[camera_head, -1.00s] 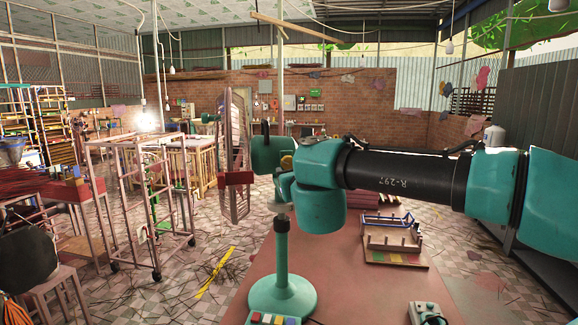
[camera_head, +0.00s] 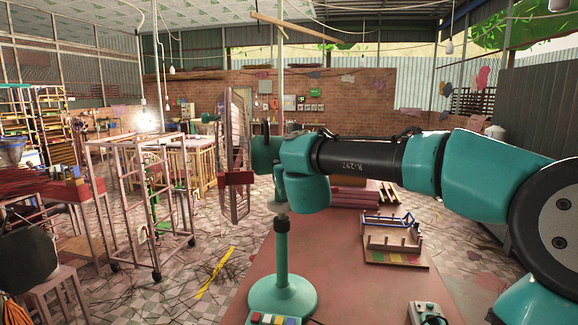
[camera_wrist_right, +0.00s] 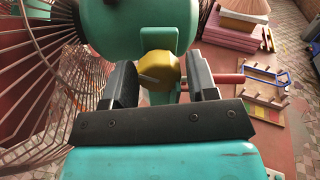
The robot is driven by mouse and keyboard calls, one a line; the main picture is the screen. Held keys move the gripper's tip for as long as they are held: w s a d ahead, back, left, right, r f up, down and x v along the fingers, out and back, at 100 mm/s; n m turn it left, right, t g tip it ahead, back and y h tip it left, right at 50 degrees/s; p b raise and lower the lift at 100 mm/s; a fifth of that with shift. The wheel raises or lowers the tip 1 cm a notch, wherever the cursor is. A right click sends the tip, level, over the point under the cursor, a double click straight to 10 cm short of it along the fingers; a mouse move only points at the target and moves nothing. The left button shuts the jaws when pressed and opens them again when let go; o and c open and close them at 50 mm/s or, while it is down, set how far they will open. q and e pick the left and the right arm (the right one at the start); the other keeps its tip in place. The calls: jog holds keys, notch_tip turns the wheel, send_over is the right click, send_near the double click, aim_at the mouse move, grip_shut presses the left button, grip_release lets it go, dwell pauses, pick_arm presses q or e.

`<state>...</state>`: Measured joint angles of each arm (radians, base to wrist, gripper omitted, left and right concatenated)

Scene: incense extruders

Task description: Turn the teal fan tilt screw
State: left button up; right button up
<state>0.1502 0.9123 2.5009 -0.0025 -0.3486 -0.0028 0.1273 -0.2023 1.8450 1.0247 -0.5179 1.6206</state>
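The teal fan stands on the table, its round base (camera_head: 283,297) and post (camera_head: 281,250) clear in the head view. Its wire cage (camera_head: 238,150) faces left, and its teal motor housing (camera_head: 264,153) is partly behind my right arm. In the right wrist view the yellow tilt screw knob (camera_wrist_right: 158,70) sits under the motor housing (camera_wrist_right: 138,28). My right gripper (camera_wrist_right: 160,82) is open, with one dark finger on each side of the knob. I cannot tell whether either finger touches it. The knob is hidden in the head view. My left gripper is not in view.
A wooden rack with a blue frame (camera_head: 392,238) stands on the table right of the fan. A colour-button box (camera_head: 272,319) and a small grey-green device (camera_head: 427,313) are at the front edge. The cage (camera_wrist_right: 40,70) lies close left of my right gripper.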

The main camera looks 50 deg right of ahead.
jog(key=c, duration=0.7)
jog(key=shift+n, duration=3.2)
jog(key=o, duration=0.9)
jog(key=shift+o, duration=0.2)
jog(key=shift+s, duration=0.1)
jog(key=v, duration=1.7)
jog(key=shift+a, duration=0.2)
